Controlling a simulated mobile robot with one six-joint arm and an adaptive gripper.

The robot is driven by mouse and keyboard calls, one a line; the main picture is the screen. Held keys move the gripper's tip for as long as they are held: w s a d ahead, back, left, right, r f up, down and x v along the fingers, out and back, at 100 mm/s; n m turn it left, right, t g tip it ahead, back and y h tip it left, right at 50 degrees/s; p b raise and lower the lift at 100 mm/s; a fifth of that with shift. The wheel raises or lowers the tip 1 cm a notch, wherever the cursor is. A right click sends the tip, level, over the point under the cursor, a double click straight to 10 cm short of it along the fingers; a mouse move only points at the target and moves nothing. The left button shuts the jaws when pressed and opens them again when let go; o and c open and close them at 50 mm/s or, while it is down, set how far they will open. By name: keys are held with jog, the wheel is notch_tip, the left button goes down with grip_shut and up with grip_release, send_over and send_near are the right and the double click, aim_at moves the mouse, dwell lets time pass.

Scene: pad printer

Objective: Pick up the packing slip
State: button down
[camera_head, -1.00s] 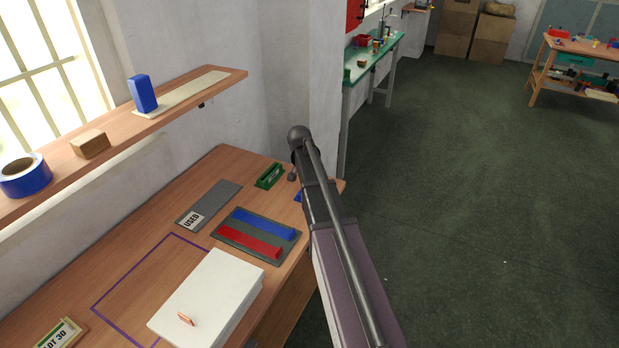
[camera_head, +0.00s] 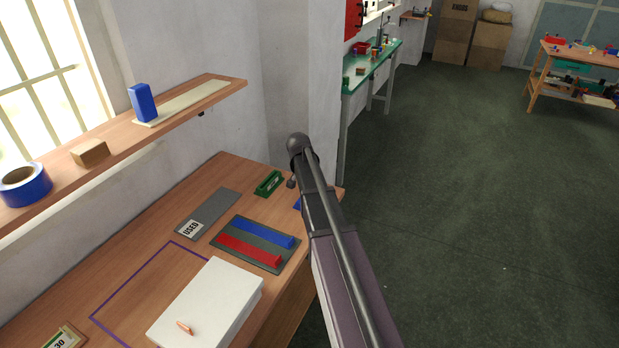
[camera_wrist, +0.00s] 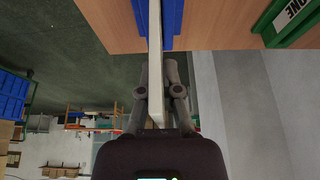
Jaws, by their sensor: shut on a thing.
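My gripper (camera_wrist: 158,88) is shut on a thin pale sheet, seen edge-on, which I take to be the packing slip (camera_wrist: 155,45). The sheet runs between the two fingers and past their tips to the top of the wrist view. Its face and any print on it cannot be seen. Beyond it lies a blue object (camera_wrist: 172,20) on the wooden bench. In the head view my arm hides most of the gripper, and the slip cannot be made out there.
The bench (camera_head: 150,265) holds a green holder (camera_head: 268,183), a grey "USED" plate (camera_head: 212,207), a dark mat with blue and red bars (camera_head: 230,227), and a white block (camera_head: 218,290) with a small copper-coloured piece. A shelf (camera_head: 50,190) runs along the wall. Open floor (camera_head: 470,200) lies right.

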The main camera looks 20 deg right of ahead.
jog(key=shift+r+p, duration=1.7)
jog(key=shift+r, duration=0.15)
jog(key=s+a, duration=0.3)
jog(key=s, duration=0.4)
jog(key=s+a+r+p, duration=0.1)
jog(key=s+a, duration=0.2)
jog(key=s, duration=0.4)
jog(key=shift+s+a+r, duration=0.15)
jog(key=shift+s+a, duration=0.1)
jog(key=shift+s, duration=0.05)
jog(key=shift+s, duration=0.2)
